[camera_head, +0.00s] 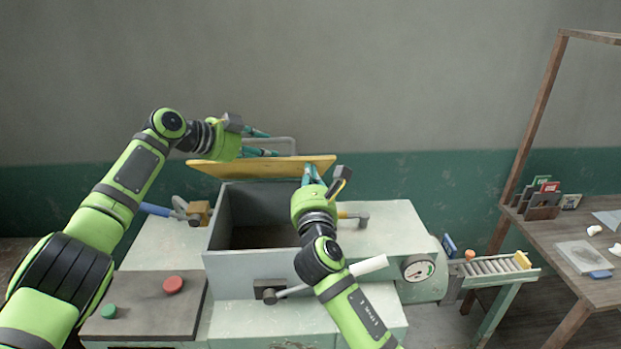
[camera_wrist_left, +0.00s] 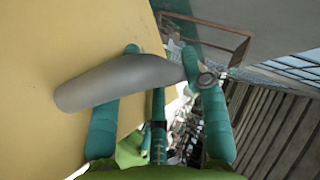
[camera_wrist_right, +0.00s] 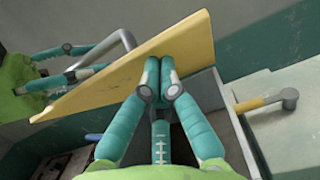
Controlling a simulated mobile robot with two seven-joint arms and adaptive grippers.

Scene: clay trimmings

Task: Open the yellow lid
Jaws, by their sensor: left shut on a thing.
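The yellow lid (camera_head: 215,168) is raised above the open grey bin (camera_head: 240,268) and shows nearly edge-on in the head view; its face fills the left of the left wrist view (camera_wrist_left: 60,60). A grey bar handle (camera_head: 285,141) stands on its far side. My left gripper (camera_head: 262,143) is shut on this handle, whose thick grey bar (camera_wrist_left: 115,84) crosses between the fingers (camera_wrist_left: 165,85). My right gripper (camera_head: 313,174) is at the lid's near side, right of centre. Its fingertips (camera_wrist_right: 158,68) are together against the lid (camera_wrist_right: 195,55), seemingly without gripping it.
A blue-handled lever (camera_head: 158,209) is left of the bin, a yellow-handled one (camera_head: 352,215) right of it. A white-handled lever (camera_head: 365,268) is in front. Red (camera_head: 173,285) and green (camera_head: 109,311) buttons sit front left. A roller conveyor (camera_head: 490,266) and wooden table (camera_head: 545,232) stand right.

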